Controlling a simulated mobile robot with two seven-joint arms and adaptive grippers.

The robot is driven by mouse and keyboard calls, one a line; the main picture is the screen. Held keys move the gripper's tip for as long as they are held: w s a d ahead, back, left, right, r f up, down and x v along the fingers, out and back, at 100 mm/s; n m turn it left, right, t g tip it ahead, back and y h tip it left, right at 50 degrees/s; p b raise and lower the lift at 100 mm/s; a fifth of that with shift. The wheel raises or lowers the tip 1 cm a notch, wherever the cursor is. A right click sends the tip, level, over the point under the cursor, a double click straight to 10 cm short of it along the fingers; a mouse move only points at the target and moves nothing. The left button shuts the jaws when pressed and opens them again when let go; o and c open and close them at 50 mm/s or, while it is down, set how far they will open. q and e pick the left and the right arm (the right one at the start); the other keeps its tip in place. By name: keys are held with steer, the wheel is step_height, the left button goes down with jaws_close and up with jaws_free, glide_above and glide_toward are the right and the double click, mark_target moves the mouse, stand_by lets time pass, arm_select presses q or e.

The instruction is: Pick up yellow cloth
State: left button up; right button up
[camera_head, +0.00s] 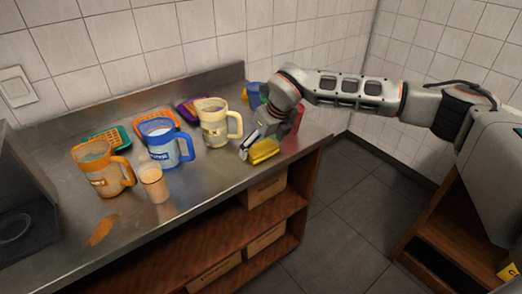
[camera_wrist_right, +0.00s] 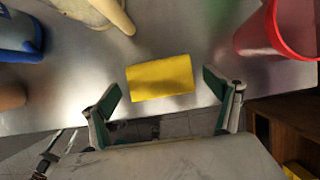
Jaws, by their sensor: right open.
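The yellow cloth (camera_head: 264,151) is a small rectangular block near the front edge of the metal counter, toward its right end. It also shows in the right wrist view (camera_wrist_right: 160,78), flat on the counter. My right gripper (camera_head: 257,146) is above the cloth in the head view. In the right wrist view its fingers (camera_wrist_right: 164,95) are spread wide, one on each side of the cloth and apart from it, with nothing held. My left gripper is not in view.
A red cup (camera_wrist_right: 280,28) stands close to the right finger. A cream jug (camera_head: 213,124), a blue jug (camera_head: 163,147), an orange jug (camera_head: 98,172) and a small tan cup (camera_head: 154,184) stand left of the cloth. The counter's front edge is close.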

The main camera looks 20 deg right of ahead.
mark_target(262, 148)
steer(key=shift+w+f, duration=0.15)
steer(key=shift+f, duration=0.2)
steer(key=shift+c, duration=0.4)
steer(key=c, duration=1.1)
steer(key=shift+o, duration=0.2)
steer(key=shift+r, duration=0.1)
step_height(262, 148, up, 20)
